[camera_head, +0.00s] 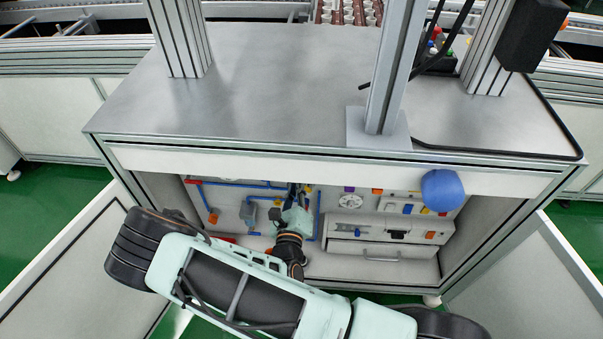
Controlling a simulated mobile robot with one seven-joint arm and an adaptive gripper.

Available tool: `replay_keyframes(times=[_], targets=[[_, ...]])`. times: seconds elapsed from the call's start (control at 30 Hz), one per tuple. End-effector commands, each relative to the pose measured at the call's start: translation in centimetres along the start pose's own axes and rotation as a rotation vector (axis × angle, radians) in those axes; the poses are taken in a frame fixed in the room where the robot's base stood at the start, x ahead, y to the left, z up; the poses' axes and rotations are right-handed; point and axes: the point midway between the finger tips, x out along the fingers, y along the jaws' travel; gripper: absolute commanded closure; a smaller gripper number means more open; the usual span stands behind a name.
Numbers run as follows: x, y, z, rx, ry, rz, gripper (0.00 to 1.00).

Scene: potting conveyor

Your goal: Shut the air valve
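Blue air piping (237,184) runs along the back panel inside the open cabinet under the steel table. A small red part (192,182) sits at the left end of the piping, and an orange part (213,217) sits lower down. I cannot tell which fitting is the air valve; it may be behind my gripper. My gripper (296,189) reaches into the cabinet and is close to the back panel beside the piping. Its fingers are dark and too small to tell open from shut, or whether they touch anything.
The steel tabletop (270,90) and its front edge overhang the cabinet. A blue round object (442,190) is at that edge on the right. Open doors (65,265) stand on both sides.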

Motion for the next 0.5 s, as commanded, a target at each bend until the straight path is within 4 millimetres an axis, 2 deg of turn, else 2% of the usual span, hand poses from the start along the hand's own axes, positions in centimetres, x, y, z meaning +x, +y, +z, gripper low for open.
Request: replay_keyframes(times=[0.5], targets=[[0.1, 2.5, -0.6, -0.488, -0.002, -0.001, 1.0]])
